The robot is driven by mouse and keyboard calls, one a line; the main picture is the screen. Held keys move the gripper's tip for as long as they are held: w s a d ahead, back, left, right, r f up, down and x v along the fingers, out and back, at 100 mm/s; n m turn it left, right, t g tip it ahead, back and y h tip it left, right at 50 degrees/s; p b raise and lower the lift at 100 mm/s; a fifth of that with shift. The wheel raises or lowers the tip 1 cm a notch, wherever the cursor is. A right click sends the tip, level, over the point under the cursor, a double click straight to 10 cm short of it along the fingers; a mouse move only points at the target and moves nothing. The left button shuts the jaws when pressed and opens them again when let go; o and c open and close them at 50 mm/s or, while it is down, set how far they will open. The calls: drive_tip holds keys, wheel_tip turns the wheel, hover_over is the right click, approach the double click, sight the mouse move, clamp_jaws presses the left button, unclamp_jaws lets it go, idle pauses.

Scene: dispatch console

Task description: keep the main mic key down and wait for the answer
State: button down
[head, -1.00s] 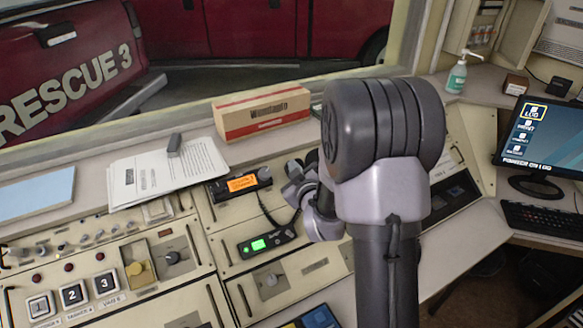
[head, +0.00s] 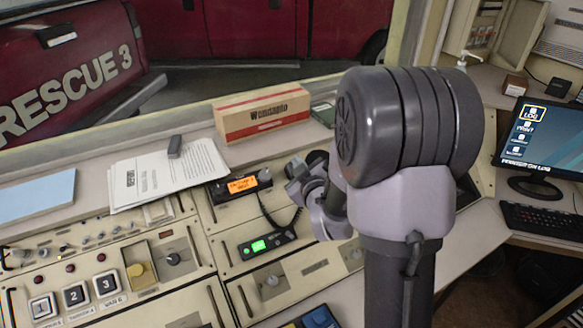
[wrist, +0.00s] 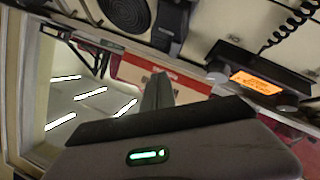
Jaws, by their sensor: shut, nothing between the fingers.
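My gripper shows in the wrist view as dark grey fingers (wrist: 158,92), shut together and empty, beyond its dark housing with a green light. I cannot make out which control is the main mic key, nor any fingertip contact.
A brown and red box (head: 262,112) stands on the ledge behind the console. Papers (head: 168,176) lie left of the radio. Numbered buttons (head: 74,295) and knobs fill the left panel. A monitor (head: 543,135) and keyboard (head: 543,217) stand at the right.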

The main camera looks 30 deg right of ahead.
drive_tip(key=shift+s+r+p, duration=0.15)
drive_tip(key=shift+s+r, duration=0.2)
drive_tip(key=shift+r, duration=0.2)
drive_tip(key=shift+s+r+p, duration=0.15)
drive_tip(key=shift+s+r, duration=0.2)
drive_tip(key=shift+r, duration=0.2)
drive_tip(key=s+a+r+m+g+y, duration=0.1)
drive_tip(key=s+a+m+g, duration=0.2)
drive_tip(key=s+a, duration=0.3)
drive_tip(key=s+a+r+m+g+y, duration=0.2)
drive_tip(key=s+a, duration=0.5)
drive_tip(key=s, duration=0.6)
drive_tip(key=s+a+r+m+g+y, duration=0.2)
drive_tip(key=s+a+m+g, duration=0.2)
drive_tip(key=s+a, duration=0.3)
drive_tip(key=s, duration=0.3)
drive_tip(key=shift+r, duration=0.25)
idle(1.0)
